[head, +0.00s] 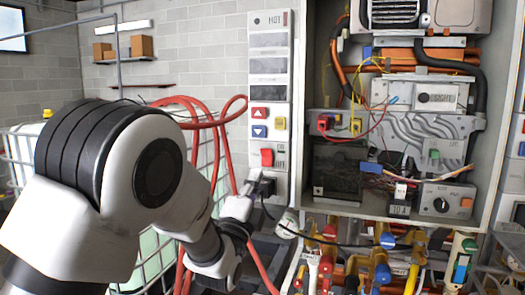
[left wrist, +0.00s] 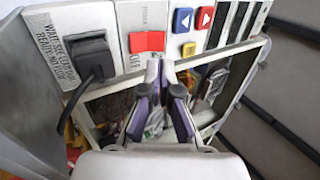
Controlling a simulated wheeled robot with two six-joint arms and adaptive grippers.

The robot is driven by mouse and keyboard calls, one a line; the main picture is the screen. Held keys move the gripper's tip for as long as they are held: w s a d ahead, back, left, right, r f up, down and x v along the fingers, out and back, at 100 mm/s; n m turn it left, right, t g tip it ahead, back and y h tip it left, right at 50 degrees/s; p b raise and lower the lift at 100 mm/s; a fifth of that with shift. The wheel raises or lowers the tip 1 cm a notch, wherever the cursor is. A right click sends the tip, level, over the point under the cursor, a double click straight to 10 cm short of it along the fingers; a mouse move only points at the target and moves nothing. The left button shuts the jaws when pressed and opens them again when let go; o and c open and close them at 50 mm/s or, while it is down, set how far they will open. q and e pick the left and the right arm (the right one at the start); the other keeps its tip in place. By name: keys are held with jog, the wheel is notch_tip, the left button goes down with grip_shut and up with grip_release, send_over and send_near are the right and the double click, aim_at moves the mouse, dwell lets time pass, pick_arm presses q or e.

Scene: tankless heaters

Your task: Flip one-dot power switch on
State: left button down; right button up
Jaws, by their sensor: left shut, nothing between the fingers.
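A red power switch (head: 267,157) sits on the lower part of the tall white control panel (head: 270,20), beside small ON/OFF lettering. It also shows in the left wrist view (left wrist: 147,42), with OFF printed next to it. I cannot make out any dot marking or which way the switch is set. My left gripper (head: 250,187) is shut and empty, just below and left of the switch. In the left wrist view its fingertips (left wrist: 160,68) are close together near the switch; I cannot tell if they touch it. My right gripper is not in view.
A black plug (left wrist: 90,57) with a cable sits in the panel beside the switch. Blue and red arrow buttons (head: 260,122) and a small yellow button are also near the switch. An open heater cabinet (head: 307,110) with wiring stands right. Red hoses (head: 215,115) hang behind my arm.

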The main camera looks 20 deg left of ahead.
aim_at(266, 152)
pick_arm(q)
jog(key=p+x, duration=0.2)
jog(key=x, duration=0.3)
jog(key=shift+r, duration=0.2)
jog(key=shift+w+r+p, duration=0.1)
jog(key=shift+w+p, duration=0.3)
jog(key=shift+w, duration=0.2)
jog(key=shift+r, duration=0.1)
